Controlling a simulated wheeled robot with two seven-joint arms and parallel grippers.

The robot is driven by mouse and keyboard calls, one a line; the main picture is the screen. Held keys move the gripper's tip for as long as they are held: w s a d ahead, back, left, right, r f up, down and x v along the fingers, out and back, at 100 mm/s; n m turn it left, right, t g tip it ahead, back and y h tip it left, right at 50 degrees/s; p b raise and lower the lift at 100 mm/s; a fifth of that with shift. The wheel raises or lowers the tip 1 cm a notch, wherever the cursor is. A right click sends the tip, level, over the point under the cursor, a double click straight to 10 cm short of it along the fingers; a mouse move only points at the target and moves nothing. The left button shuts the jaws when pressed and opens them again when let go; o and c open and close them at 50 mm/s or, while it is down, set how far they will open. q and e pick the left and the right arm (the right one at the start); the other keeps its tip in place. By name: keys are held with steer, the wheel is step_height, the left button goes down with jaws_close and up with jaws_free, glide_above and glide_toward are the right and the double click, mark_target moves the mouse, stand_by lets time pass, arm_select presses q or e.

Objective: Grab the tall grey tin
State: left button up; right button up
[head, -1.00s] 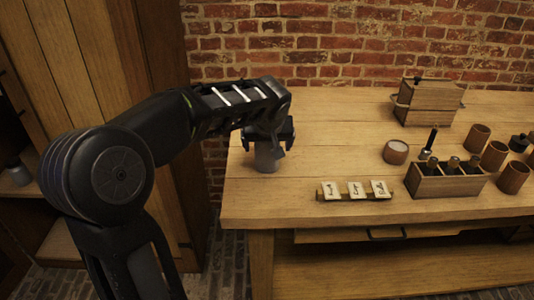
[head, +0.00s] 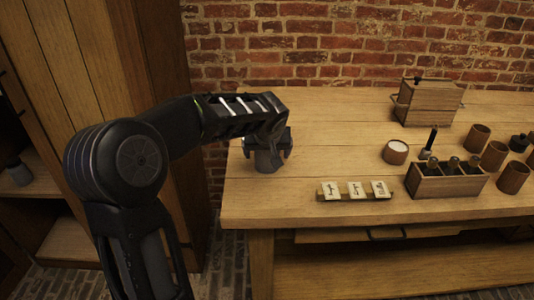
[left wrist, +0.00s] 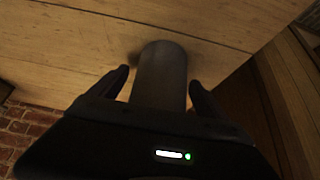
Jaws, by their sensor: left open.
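The tall grey tin (head: 266,162) stands upright on the left end of the wooden table (head: 300,212). My left gripper (head: 267,151) is open and comes down from above onto it, with its fingers on either side of the tin's upper part. In the left wrist view, the tin (left wrist: 161,78) lies between the two open fingers (left wrist: 158,88), with a visible gap on each side. The gripper hides the tin's top in the head view. My right gripper is not in view.
Three label cards (head: 356,190) stand at the table's front. To the right are a round jar (head: 396,152), a wooden rack of bottles (head: 447,184), several wooden cups (head: 494,155) and a lidded box (head: 428,102). A brick wall (head: 350,45) backs the table. Clear tabletop surrounds the tin.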

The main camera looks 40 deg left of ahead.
arm_select(q)
steer(key=c, duration=1.5)
steer(key=shift+r, duration=0.1)
step_height(320, 180, up, 10)
steer(key=shift+f+p, duration=0.1)
steer(key=shift+p, duration=0.45)
